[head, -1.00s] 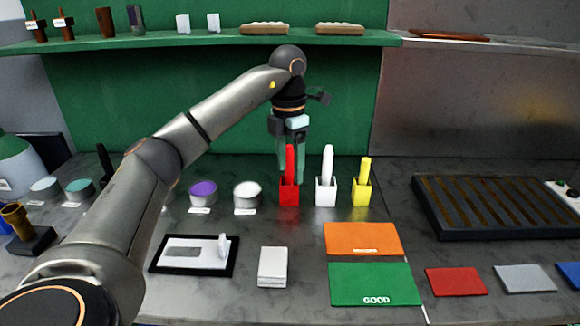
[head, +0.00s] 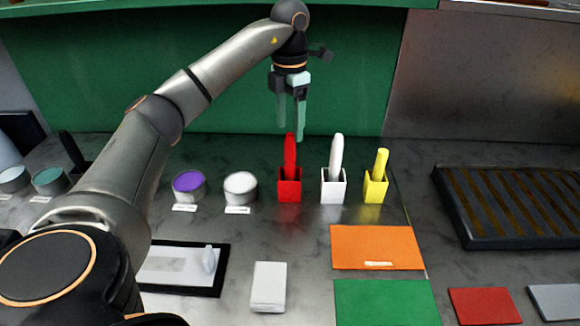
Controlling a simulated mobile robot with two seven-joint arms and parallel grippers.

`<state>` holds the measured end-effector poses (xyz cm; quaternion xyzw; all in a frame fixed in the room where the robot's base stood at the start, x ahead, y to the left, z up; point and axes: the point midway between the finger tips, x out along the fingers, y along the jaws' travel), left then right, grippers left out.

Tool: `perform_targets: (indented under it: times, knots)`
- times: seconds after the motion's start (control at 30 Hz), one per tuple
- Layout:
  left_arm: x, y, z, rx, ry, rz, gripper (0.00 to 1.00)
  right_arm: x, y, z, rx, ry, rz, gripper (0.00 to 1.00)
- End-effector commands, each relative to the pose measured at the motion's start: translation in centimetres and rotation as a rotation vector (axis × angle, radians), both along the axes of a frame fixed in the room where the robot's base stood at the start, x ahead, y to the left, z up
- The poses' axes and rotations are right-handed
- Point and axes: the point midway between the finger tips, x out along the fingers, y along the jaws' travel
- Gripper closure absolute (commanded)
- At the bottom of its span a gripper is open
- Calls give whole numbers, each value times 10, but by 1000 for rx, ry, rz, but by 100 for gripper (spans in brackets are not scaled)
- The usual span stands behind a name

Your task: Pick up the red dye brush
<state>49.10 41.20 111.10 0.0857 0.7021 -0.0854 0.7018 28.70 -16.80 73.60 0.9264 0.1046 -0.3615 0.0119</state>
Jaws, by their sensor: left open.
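The red dye brush (head: 290,152) stands upright in a red square holder (head: 289,191) on the grey worktop. My left gripper (head: 290,132) is open and points down, with nothing between its fingers. Its pale green fingertips show at the level of the brush's top, one to either side; the brush top appears in front of them. I cannot tell the depth gap between the gripper and the brush. My right gripper is out of view.
A white brush (head: 336,155) and a yellow brush (head: 379,163) stand in holders to the right. Purple (head: 188,186) and white (head: 240,188) bowls are to the left. An orange mat (head: 376,247) lies in front; a slatted rack (head: 510,205) stands at right.

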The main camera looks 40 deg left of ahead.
Motion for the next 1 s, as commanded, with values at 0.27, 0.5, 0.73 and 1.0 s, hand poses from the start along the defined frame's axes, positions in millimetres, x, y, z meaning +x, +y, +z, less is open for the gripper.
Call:
perform_targets:
  times: [0.27, 0.5, 0.73, 1.0]
  knots:
    - [0, 0, -47, 0, 2, -1, 32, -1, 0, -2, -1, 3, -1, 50]
    - [2, 3, -66, 0, 4, 1, 32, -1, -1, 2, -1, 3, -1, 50]
    - [6, 6, -99, 1, 3, -1, 32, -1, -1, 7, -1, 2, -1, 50]
    - [7, 7, -106, 0, 0, -1, 32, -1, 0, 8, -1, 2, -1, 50]
